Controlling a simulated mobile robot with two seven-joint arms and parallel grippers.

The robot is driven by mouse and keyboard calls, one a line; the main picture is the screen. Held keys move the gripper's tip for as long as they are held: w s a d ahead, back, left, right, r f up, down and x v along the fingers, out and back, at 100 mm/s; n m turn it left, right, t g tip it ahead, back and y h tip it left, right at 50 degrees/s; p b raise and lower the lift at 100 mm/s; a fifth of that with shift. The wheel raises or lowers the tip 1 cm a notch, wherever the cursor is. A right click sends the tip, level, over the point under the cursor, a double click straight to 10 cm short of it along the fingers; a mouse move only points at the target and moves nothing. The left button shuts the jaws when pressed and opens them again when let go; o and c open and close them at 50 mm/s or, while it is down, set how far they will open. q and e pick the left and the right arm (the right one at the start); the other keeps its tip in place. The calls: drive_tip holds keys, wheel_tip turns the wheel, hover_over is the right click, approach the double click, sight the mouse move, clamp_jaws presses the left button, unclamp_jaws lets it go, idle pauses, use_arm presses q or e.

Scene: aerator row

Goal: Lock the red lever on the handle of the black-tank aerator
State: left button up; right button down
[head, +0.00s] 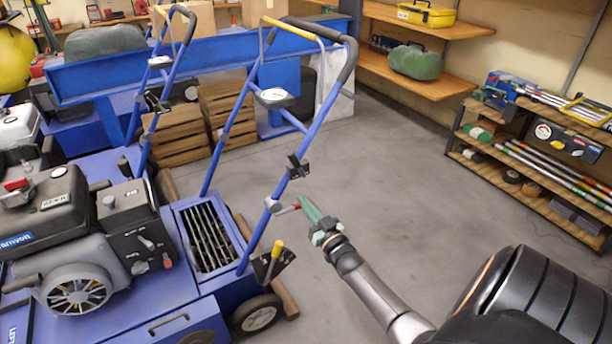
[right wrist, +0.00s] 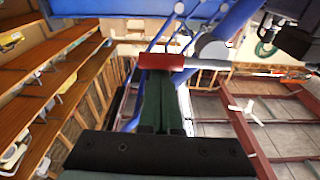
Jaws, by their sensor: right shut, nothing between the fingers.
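The near blue aerator (head: 140,300) has a black tank (head: 45,208) and a blue tube handle (head: 288,170) rising to the back right. The red lever (head: 288,210) sticks out from a pivot low on the right handle tube. My right gripper (head: 309,211) has green fingers, shut and empty, with their tips right by the lever's outer end. In the right wrist view the red grip (right wrist: 160,62) lies across the shut fingertips (right wrist: 163,88); I cannot tell whether they touch it. My left gripper is out of view.
A yellow-tipped lever (head: 277,249) stands below the red one, by the wheel (head: 257,314). A second aerator handle (head: 165,75) and wooden crates (head: 228,105) are behind. A shelf rack (head: 540,180) stands at right. The grey floor between is clear.

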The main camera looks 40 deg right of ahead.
wheel_tip(320, 180, up, 4)
drive_tip(key=p, duration=0.4)
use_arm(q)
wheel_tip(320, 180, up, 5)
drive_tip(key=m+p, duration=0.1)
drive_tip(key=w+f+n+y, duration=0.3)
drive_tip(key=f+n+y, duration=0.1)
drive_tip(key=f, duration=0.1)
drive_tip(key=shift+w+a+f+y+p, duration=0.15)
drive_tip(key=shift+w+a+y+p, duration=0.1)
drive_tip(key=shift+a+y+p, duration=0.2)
use_arm(e)
drive_tip(key=v, duration=0.9)
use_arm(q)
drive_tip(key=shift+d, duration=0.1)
use_arm(e)
drive_tip(key=shift+s, duration=0.15)
